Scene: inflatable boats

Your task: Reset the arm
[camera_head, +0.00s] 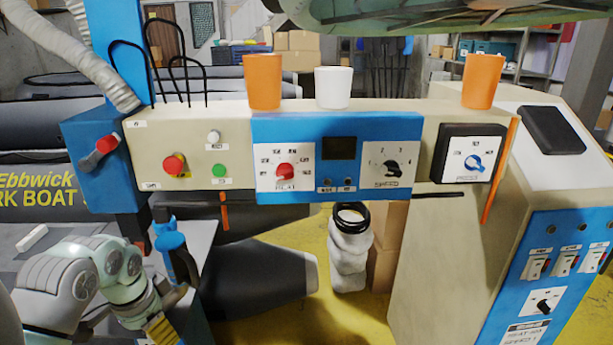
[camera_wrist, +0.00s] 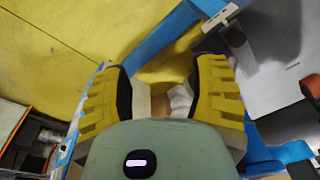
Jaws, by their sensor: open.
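My arm shows at the lower left of the head view, with its pale grey-green links bent low in front of the machine's left end. My gripper (camera_wrist: 163,72) is open in the wrist view, its two yellow ribbed fingers wide apart with nothing gripped between them. A yellow finger also shows at the bottom edge of the head view, left of centre. The welding machine's control panel (camera_head: 335,190) stands ahead, with a red heat dial (camera_head: 285,171), a black speed dial (camera_head: 386,170) and a blue press dial (camera_head: 473,163).
Two orange cups (camera_head: 262,82) (camera_head: 483,82) and a white cup (camera_head: 333,88) stand on the panel top. A red-handled blue box (camera_head: 95,165) and a blue handle (camera_head: 172,240) are near my arm. Grey boat tubes (camera_head: 262,280) lie behind. Yellow floor (camera_head: 345,325) shows below.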

